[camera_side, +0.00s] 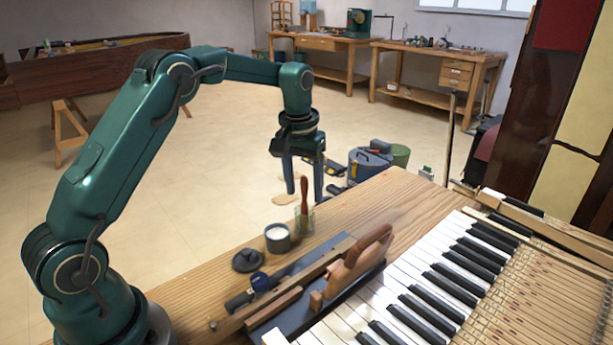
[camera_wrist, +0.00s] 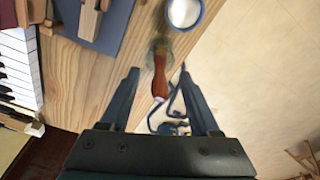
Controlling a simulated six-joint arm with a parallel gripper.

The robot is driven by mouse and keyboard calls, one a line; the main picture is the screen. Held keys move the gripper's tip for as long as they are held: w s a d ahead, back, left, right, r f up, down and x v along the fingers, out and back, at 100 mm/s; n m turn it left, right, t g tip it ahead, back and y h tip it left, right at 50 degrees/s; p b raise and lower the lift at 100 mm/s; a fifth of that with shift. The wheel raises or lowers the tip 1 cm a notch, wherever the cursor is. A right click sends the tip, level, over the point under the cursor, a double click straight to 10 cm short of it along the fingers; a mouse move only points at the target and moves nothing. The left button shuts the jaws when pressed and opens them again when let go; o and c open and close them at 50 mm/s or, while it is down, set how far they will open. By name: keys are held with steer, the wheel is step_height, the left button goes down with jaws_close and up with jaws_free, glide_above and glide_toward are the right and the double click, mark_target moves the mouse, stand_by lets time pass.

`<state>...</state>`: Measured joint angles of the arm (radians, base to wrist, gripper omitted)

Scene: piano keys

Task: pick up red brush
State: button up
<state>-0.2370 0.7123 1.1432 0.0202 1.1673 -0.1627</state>
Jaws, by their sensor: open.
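The red brush (camera_side: 304,196) stands upright, its red-brown handle up, in or at a small clear holder near the back edge of the wooden bench. My gripper (camera_side: 305,192) points down, its two fingers apart, with the handle between or just in front of them in the side view. In the wrist view, the brush handle (camera_wrist: 160,78) lies between and a little beyond the fingertips of my gripper (camera_wrist: 158,72), apart from both fingers. I cannot tell how far below the tips it is.
A grey jar with white contents (camera_side: 277,237) stands beside the brush. A dark lid (camera_side: 247,260), a wooden hand plane (camera_side: 355,265) on a dark mat and the piano keys (camera_side: 425,275) are nearer. Buckets (camera_side: 368,163) stand behind the bench.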

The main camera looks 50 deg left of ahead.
steer(key=shift+f, duration=0.55)
jaws_close()
steer(key=shift+r, duration=0.1)
steer(key=shift+r, duration=4.9)
